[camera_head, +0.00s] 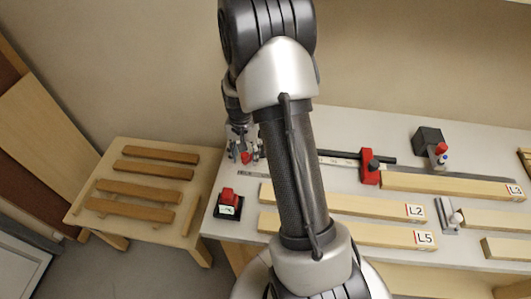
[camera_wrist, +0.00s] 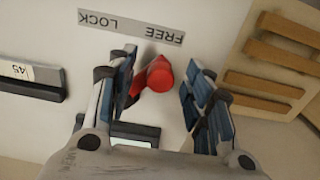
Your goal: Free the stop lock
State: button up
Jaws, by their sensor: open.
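The stop lock's red lever (camera_wrist: 157,75) shows in the wrist view below a grey label strip (camera_wrist: 130,27) reading FREE and LOCK, upside down. The lever's rounded end is nearer the word FREE in the picture. My gripper (camera_wrist: 161,62) is open, with one finger on each side of the lever. I cannot tell whether either finger touches it. The lever's lower part is partly hidden by the left finger.
A black box with a red switch (camera_head: 228,198) stands at the bench's left front. A red block (camera_head: 370,166) sits on a rail to the right. Labelled wooden boards (camera_head: 385,207) lie on the bench. A side table (camera_head: 150,175) with several wooden slats stands left.

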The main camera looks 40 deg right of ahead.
jog(key=shift+r+p, duration=3.3)
jog(key=shift+r, duration=1.2)
jog(key=shift+a+r, duration=0.1)
jog(key=shift+r, duration=0.1)
jog(key=s+a+r+n+t+b, duration=0.1)
jog(key=s+a+r+n, duration=0.15)
jog(key=a+r, duration=0.4)
jog(key=s+a+r+n+t+b, duration=0.15)
jog(key=s+a+r, duration=0.25)
jog(key=r, duration=0.5)
jog(key=s+a+r+n+t+b, duration=0.1)
jog(key=s+a+n, duration=0.2)
jog(key=s, duration=0.4)
jog(key=s+a+r+n+t+b, duration=0.1)
jog(key=s+a+r+n, duration=0.1)
jog(key=s, duration=0.5)
jog(key=shift+s+a+n, duration=0.4)
jog(key=shift+a+n, duration=0.1)
jog(key=shift+a, duration=0.75)
